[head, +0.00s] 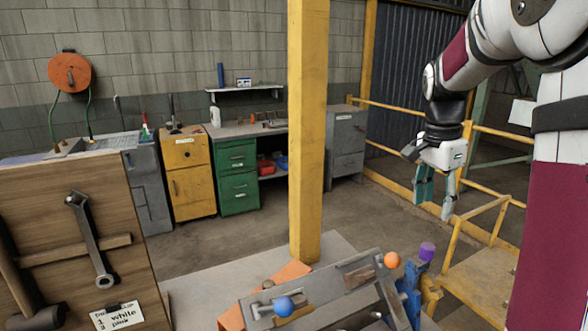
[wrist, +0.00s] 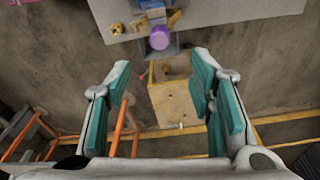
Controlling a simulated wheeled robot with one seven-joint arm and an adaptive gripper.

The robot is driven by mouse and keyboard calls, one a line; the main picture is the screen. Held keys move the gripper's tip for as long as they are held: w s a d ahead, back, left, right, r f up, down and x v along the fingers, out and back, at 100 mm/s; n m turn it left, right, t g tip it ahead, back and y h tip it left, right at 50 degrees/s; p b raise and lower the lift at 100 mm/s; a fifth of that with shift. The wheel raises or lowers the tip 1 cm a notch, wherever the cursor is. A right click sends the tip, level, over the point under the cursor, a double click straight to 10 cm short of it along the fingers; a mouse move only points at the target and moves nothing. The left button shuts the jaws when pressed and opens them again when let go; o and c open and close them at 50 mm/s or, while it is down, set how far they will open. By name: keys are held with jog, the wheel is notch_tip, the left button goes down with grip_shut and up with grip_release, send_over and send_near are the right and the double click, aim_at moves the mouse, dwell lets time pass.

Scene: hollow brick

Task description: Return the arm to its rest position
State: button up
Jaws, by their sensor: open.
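My arm (head: 465,75) is raised at the right in the head view, bent at the elbow. My gripper (head: 435,190) hangs from it, fingers pointing down, apart from the bench and its objects. In the wrist view my gripper (wrist: 160,100) shows its two teal-padded fingers wide apart. Nothing is between the pads but the view of the floor and a yellow stand below.
A grey bench (head: 195,292) holds a metal fixture with a blue ball (head: 284,306), an orange ball (head: 392,260) and a purple cylinder (head: 427,251). A yellow post (head: 308,130) rises behind it. Yellow railings (head: 480,234) stand near my gripper. A wooden tool board (head: 70,225) is left.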

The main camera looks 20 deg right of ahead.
jog(key=s+a+n+t, duration=0.2)
jog(key=s+a+n, duration=0.3)
jog(key=a, duration=0.3)
jog(key=s+a+r+n+t+y, duration=0.1)
jog(key=s+a+n, duration=0.4)
jog(key=a+n, duration=0.2)
jog(key=s+a+n+t, duration=0.2)
jog(key=s+a+n, duration=0.3)
jog(key=a, duration=0.6)
jog(key=shift+s+a+r+n+t, duration=0.2)
jog(key=shift+r+n+t, duration=0.15)
jog(key=shift+n, duration=0.45)
